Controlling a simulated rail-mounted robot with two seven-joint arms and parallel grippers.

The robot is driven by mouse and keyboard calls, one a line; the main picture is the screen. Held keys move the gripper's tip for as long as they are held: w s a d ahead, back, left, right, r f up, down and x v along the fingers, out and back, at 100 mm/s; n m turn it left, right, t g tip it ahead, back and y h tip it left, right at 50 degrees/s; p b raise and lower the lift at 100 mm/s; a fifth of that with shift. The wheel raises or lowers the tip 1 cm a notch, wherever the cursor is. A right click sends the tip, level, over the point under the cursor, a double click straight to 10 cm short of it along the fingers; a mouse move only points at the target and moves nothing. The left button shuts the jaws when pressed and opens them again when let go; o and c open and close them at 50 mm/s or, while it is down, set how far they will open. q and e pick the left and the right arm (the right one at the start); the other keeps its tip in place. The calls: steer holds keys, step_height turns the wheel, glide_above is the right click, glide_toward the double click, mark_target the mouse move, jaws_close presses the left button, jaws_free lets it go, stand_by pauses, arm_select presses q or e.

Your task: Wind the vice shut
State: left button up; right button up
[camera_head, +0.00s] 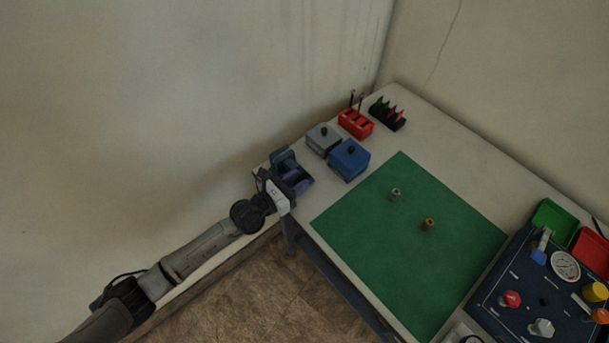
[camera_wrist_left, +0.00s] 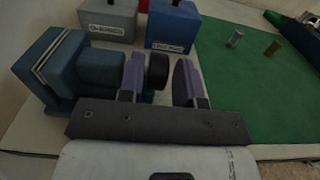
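The vice (camera_head: 283,158) is a teal block at the left end of the table, against the wall. In the left wrist view its body (camera_wrist_left: 60,65) fills the left side, with a narrower teal part and a dark round knob (camera_wrist_left: 157,72) on its right. My left gripper (camera_head: 296,181) is at the vice. In the left wrist view its two purple fingers (camera_wrist_left: 161,83) stand apart on either side of the knob. The left finger is close to the knob, and a gap shows before the right finger. The lower part of the vice is hidden behind my gripper.
A grey box (camera_head: 323,140) and a blue box (camera_head: 349,160) stand just beyond the gripper. A red holder (camera_head: 355,124) and a black rack (camera_head: 387,116) are farther back. Two small cylinders stand on the green mat (camera_head: 380,245). A gauge panel (camera_head: 520,300) is at right.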

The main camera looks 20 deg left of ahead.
mark_target(307, 174)
arm_select(q)
steer(key=shift+x, duration=1.35)
jaws_close()
steer(key=shift+r+p, duration=0.15)
steer(key=shift+p, duration=0.25)
steer(key=r+g+y+p, duration=0.1)
steer(key=g+p, duration=0.1)
steer(key=p, duration=0.6)
steer(key=shift+w+p, duration=0.15)
steer(key=shift+p, duration=0.25)
steer(key=g+p, duration=0.1)
steer(key=p, duration=0.3)
steer(key=g+y+p, duration=0.1)
steer(key=g+p, duration=0.1)
steer(key=p, duration=0.3)
steer(key=f+g+y+p, duration=0.1)
steer(key=p, duration=0.4)
steer(key=shift+w+d, duration=0.25)
steer(key=shift+w, duration=0.1)
steer(key=shift+f+g+y+p, duration=0.25)
steer(key=shift+g+y+p, duration=0.25)
steer(key=shift+g+p, duration=0.55)
